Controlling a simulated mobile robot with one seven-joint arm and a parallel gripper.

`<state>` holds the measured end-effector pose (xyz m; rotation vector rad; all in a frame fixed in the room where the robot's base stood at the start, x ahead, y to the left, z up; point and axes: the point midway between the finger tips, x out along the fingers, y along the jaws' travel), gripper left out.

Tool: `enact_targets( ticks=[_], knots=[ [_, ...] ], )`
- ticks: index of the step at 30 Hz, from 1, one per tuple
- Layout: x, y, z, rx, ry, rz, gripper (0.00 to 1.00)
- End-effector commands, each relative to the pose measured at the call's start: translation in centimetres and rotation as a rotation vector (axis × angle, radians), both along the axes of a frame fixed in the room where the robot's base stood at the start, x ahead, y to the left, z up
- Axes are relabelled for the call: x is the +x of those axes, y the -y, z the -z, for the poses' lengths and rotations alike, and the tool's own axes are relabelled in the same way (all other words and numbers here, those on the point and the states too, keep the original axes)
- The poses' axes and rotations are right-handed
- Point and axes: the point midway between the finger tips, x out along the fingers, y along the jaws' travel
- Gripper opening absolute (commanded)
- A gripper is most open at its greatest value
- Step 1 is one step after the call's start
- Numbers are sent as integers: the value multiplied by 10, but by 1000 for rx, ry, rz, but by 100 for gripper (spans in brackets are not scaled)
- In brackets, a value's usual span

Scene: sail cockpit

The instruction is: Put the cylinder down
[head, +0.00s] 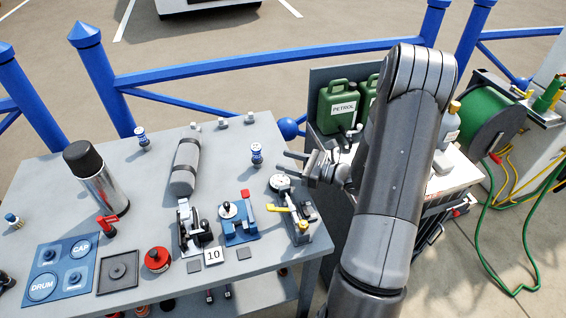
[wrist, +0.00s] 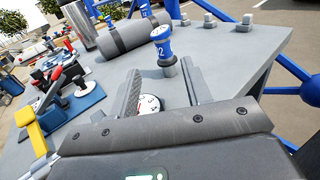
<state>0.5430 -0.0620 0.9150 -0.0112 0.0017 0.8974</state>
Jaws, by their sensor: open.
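A small blue cylinder with a white band and the number 2 (wrist: 163,45) stands upright at the table's right side; it also shows in the head view (head: 257,155). My gripper (head: 291,165) is open and empty, to the right of this cylinder. In the wrist view, the cylinder stands beyond and between the fingertips (wrist: 162,68), apart from them as far as I can tell. A similar blue-and-white cylinder (head: 142,138) stands farther left. A grey strapped roll (head: 184,168) lies between them, with a silver flask with a black top (head: 102,180) to its left.
The grey table (head: 225,150) holds several fixtures at the front: a blue DRUM/CAP board (head: 60,268), a black square tray (head: 118,271), a red round part (head: 157,259), clamps (head: 238,220) and a dial gauge (head: 281,182) near my gripper. Blue railings stand behind. Green petrol cans (head: 337,105) stand right.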

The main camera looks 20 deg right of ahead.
Motion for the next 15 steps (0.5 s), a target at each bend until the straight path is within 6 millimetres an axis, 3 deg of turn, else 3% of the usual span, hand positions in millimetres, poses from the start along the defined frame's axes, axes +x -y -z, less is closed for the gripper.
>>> enact_targets(
  ticks=[5, 9, 15],
  knots=[
    [-16, -31, -29, -125, 51, -146, 45],
    [-45, -66, -58, -305, 121, -334, 45],
    [-94, -101, -88, -583, 239, -586, 45]
  ],
)
